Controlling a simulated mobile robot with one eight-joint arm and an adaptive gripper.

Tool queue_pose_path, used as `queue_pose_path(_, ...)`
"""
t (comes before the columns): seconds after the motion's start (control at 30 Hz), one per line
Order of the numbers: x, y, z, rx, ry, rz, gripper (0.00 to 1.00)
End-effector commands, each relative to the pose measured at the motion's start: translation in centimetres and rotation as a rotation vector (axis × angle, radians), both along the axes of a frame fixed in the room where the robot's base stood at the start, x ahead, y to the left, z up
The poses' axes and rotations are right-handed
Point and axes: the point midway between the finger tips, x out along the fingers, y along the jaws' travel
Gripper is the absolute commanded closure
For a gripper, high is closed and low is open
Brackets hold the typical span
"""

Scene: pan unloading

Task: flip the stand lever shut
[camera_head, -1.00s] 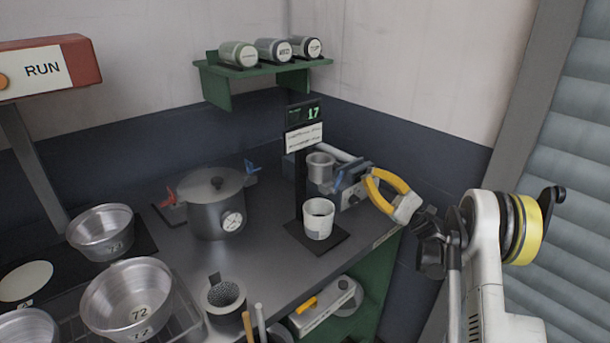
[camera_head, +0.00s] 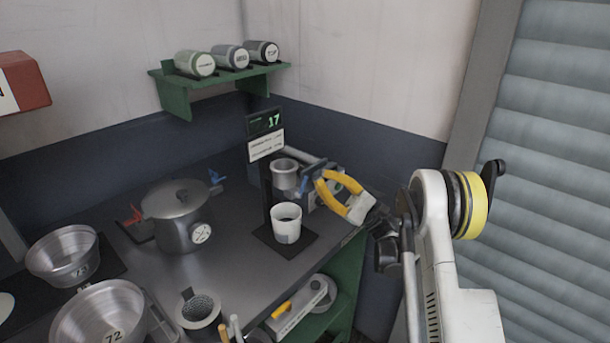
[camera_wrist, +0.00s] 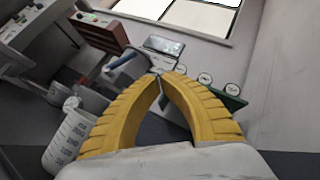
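The stand is a black post (camera_head: 268,190) with a lit display reading 17 (camera_head: 264,121), and a metal cup (camera_head: 284,174) is held partway up it. A blue lever (camera_head: 309,186) shows to the right of that cup, and its handle shows in the wrist view (camera_wrist: 124,60). A white cup (camera_head: 286,224) stands on the black base; its graduated side shows in the wrist view (camera_wrist: 68,140). My gripper (camera_head: 319,177) has yellow fingers, tips together beside the blue lever. In the wrist view the fingertips (camera_wrist: 160,76) meet, just right of the handle. Whether they touch it is unclear.
A lidded grey pot (camera_head: 182,220) with red and blue side clamps stands left on the bench. Metal pans (camera_head: 62,256) are further left. A green shelf (camera_head: 215,86) with cans hangs behind. A shutter (camera_head: 545,180) is at right.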

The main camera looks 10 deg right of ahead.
Motion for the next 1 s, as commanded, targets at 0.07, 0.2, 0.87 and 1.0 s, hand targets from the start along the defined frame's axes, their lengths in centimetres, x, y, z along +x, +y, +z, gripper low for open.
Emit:
queue_pose_path(0.07, -0.5, 0.8, 0.6, 0.000, -0.001, 0.001, 1.00)
queue_pose_path(0.2, -1.2, 1.8, 1.0, 0.000, -0.001, 0.001, 1.00)
queue_pose_path(0.87, -1.6, 2.5, 1.3, 0.000, 0.000, 0.000, 1.00)
queue_pose_path(1.0, -1.6, 2.5, 1.3, 0.000, 0.000, 0.000, 1.00)
